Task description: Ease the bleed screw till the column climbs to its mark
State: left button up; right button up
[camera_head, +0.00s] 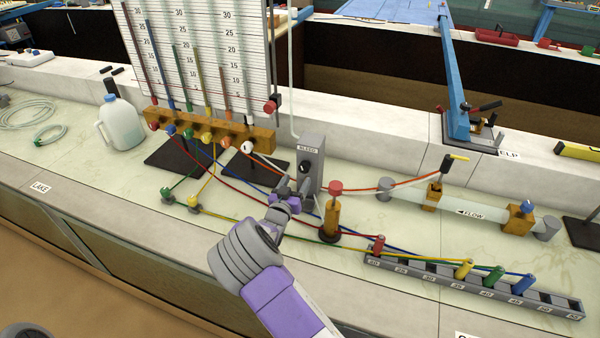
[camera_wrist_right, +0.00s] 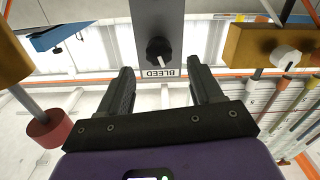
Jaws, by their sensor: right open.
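The grey bleed box (camera_head: 312,150) stands on the bench right of the manometer, its BLEED label upright in the head view. Its bleed screw, a black knob with a white pointer (camera_wrist_right: 159,50), faces my right gripper in the right wrist view. My right gripper (camera_wrist_right: 164,82) is open, its two fingers apart on either side of the knob's line and short of it, holding nothing. The manometer board (camera_head: 232,45) carries several coloured columns against a numbered scale; I cannot tell which bears the mark. My left gripper is not in view.
A brass manifold (camera_head: 222,135) with coloured knobs sits under the board. A brass post with a red cap (camera_head: 335,188) stands close right of my gripper. Coloured hoses cross the bench to a numbered rack (camera_head: 400,282). A clear FLOW pipe (camera_head: 460,211) lies right.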

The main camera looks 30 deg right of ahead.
aim_at(303, 170)
jog(key=x, duration=0.7)
jog(key=shift+r+b, duration=0.15)
jog(key=shift+b, duration=0.25)
jog(key=shift+s, duration=0.1)
jog(key=shift+c, duration=0.3)
